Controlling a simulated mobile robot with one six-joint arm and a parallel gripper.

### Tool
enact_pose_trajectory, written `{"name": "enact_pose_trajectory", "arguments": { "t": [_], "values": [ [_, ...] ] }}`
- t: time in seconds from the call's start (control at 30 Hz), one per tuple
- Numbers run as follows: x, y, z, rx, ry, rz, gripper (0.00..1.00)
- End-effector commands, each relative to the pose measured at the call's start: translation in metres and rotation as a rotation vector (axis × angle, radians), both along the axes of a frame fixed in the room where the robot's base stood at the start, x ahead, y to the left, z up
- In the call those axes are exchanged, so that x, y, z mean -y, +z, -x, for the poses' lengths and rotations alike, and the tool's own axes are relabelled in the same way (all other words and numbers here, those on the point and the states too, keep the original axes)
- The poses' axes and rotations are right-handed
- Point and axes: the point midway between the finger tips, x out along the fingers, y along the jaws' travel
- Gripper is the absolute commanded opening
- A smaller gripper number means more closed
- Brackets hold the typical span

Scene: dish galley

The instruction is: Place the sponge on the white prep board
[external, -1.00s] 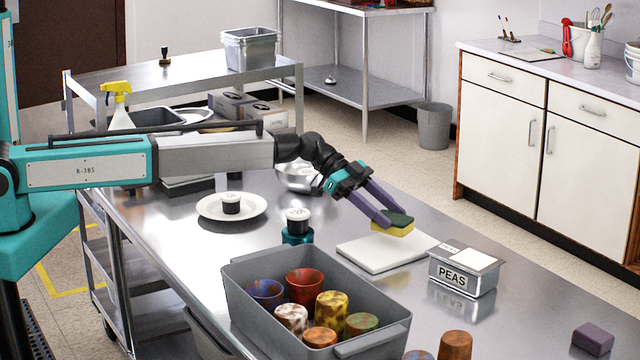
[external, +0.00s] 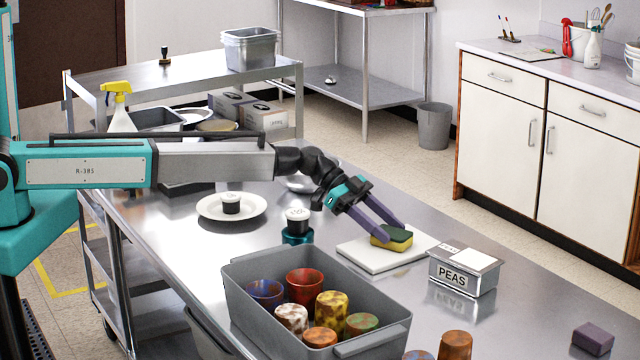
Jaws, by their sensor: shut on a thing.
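The sponge (external: 393,240), yellow with a dark green top, is at the middle of the white prep board (external: 362,259). It looks to be resting on the board or just touching it. My gripper (external: 390,228) reaches down from the upper left, its purple fingers shut on the sponge. The board lies flat on the steel table, and its front part is bare. The far finger partly hides behind the sponge.
A PEAS tin (external: 463,276) stands just right of the board. A grey bin (external: 300,335) with several coloured cups is in front. A white plate (external: 232,217) with a small jar and a teal-based jar (external: 297,226) stand to the left. A purple block (external: 593,338) lies at the far right.

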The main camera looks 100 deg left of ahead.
Motion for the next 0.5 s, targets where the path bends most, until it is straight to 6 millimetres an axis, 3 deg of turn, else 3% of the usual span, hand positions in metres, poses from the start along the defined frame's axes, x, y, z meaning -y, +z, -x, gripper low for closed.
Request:
{"name": "enact_pose_trajectory", "arguments": {
  "t": [0.2,0.23,0.3,0.33,0.5],
  "values": [
    [0.0001,-0.0035,0.0,0.0,0.0,0.0,0.25],
    [0.0001,-0.0027,0.0001,0.0,0.0,0.0,0.48],
    [0.0001,-0.0024,0.0001,0.0,0.0,0.0,0.6],
    [0.0001,-0.0024,0.0001,0.0,0.0,0.0,0.64],
    [0.0,-0.0024,0.0,0.0,0.0,0.0,0.64]
  ]
}}
